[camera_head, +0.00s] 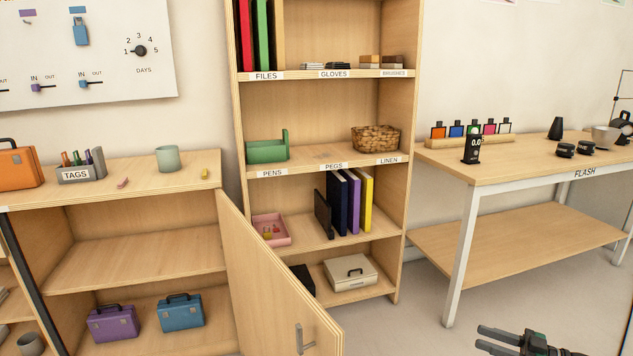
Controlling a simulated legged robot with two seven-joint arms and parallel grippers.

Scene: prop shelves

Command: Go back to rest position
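My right gripper (480,336) shows at the bottom right of the head view, above the grey floor. Its two dark fingers point left with a gap between them, and nothing is between them. It is apart from the shelves and the table. The rest of my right arm is cut off by the bottom edge. My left gripper is not in view.
An open cabinet door (268,275) juts forward at the centre-left. A tall shelf unit (310,110) stands behind it, holding binders (345,205) and a basket (376,138). A work table (510,165) stands at right. The floor (410,320) between is clear.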

